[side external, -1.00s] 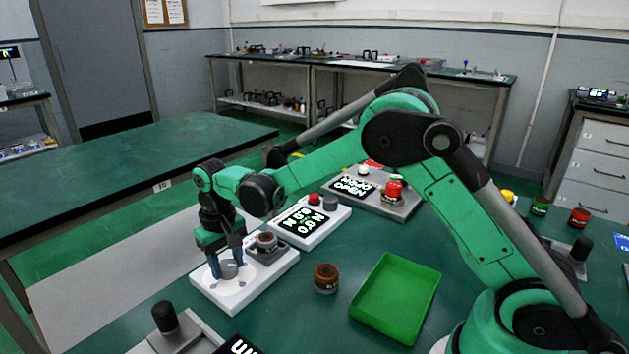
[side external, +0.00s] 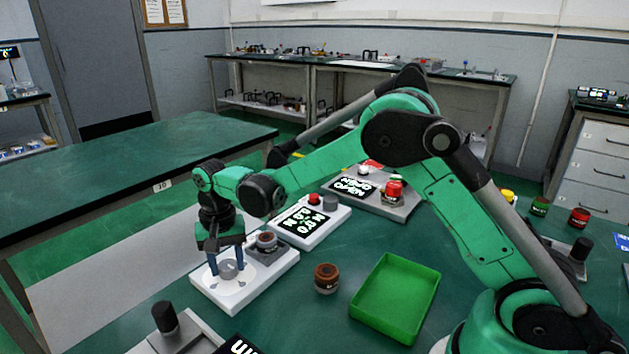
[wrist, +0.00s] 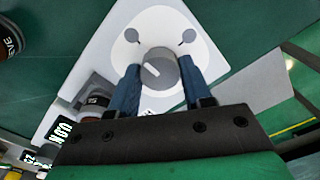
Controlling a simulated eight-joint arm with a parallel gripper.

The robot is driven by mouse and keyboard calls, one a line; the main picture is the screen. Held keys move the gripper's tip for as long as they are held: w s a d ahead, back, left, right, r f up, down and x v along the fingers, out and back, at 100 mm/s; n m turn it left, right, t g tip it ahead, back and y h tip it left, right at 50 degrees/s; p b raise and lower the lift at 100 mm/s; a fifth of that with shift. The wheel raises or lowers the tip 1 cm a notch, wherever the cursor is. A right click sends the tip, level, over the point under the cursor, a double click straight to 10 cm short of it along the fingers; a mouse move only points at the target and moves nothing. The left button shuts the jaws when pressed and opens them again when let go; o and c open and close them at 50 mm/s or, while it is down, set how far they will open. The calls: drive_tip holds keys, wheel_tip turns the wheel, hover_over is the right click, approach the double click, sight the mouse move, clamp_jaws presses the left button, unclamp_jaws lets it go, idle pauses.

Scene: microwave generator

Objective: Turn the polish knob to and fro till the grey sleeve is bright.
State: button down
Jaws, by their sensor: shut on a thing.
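The polish knob (wrist: 160,68) is a grey round knob with a white pointer line, on a white base plate (side external: 205,289). My gripper (wrist: 157,84) is shut on it, one blue finger on each side; the side view shows the gripper (side external: 227,267) pointing straight down at the plate. Beside the knob, a ringed part with a brown top and greyish side (side external: 267,240) sits on a grey block of the same unit. Its brightness is hard to judge. A loose brown-topped jar (side external: 327,278) stands on the bench; its label partly reads "EVE" in the wrist view (wrist: 8,38).
A green tray (side external: 397,300) lies right of the loose jar. A white unit with a red button and lit display (side external: 310,222) stands behind. A grey unit with a black knob (side external: 167,325) is at the front left. Bare bench lies between jar and front unit.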

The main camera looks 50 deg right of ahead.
sight(227, 264)
drive_tip(key=shift+c, duration=1.8)
unclamp_jaws()
drive_tip(key=shift+r, duration=2.85)
